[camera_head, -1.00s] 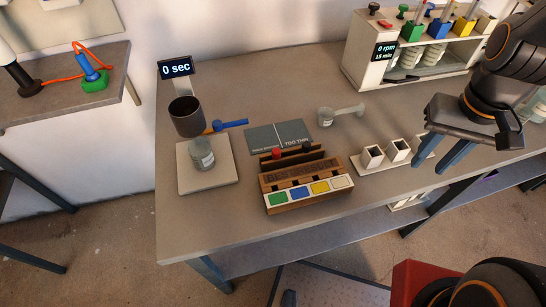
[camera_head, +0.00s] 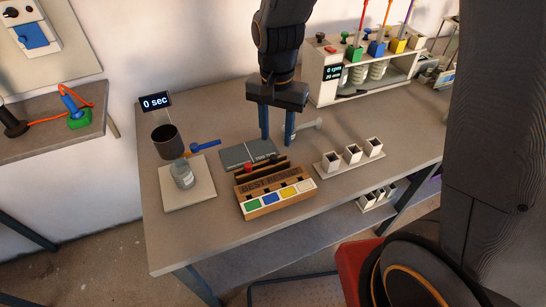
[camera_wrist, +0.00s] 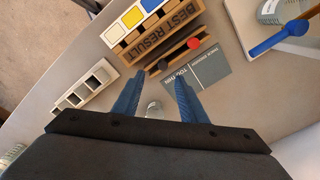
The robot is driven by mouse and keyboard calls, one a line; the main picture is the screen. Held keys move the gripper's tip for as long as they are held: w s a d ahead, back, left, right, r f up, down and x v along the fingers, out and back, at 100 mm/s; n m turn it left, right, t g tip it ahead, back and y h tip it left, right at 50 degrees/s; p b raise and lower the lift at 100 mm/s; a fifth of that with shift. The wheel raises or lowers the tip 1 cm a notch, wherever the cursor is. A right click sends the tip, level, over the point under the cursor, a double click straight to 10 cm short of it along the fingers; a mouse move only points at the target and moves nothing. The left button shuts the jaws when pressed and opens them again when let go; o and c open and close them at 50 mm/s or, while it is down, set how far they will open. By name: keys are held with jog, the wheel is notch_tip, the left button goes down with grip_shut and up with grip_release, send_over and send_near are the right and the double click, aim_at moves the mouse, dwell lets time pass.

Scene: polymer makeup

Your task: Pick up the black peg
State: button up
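A wooden "BEST RESULT" rack (camera_head: 262,187) stands on the workbench. On the dark rail at its back sit a small black peg (camera_head: 274,157) and, to its left, a red peg (camera_head: 248,167). In the wrist view the black peg (camera_wrist: 163,65) lies just beyond my fingertips, near the line between them, and the red peg (camera_wrist: 194,43) lies to its right. My gripper (camera_head: 277,139) points down above the bench, behind the rack and near the black peg. Its two blue fingers (camera_wrist: 160,78) are spread and nothing is held between them. The gap to the peg is hard to judge.
A grey card (camera_head: 236,157) lies behind the rack. A dark cup (camera_head: 167,141) and a jar (camera_head: 182,174) stand to the left. White square holders (camera_head: 352,155) stand to the right. A machine (camera_head: 325,88) with coloured knobs, including a black one, stands behind.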

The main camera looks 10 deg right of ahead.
aim_at(274, 157)
jog(key=shift+s+a+f+p, duration=0.1)
jog(key=shift+f+p, duration=0.25)
jog(key=shift+f, duration=0.95)
jog(key=shift+w+a+f+p, duration=0.15)
jog(key=shift+f+p, duration=0.15)
jog(key=shift+f, duration=0.95)
jog(key=shift+s+a+f+p, duration=0.15)
jog(key=shift+f+p, duration=0.2)
jog(key=shift+f, duration=0.95)
grip_shut()
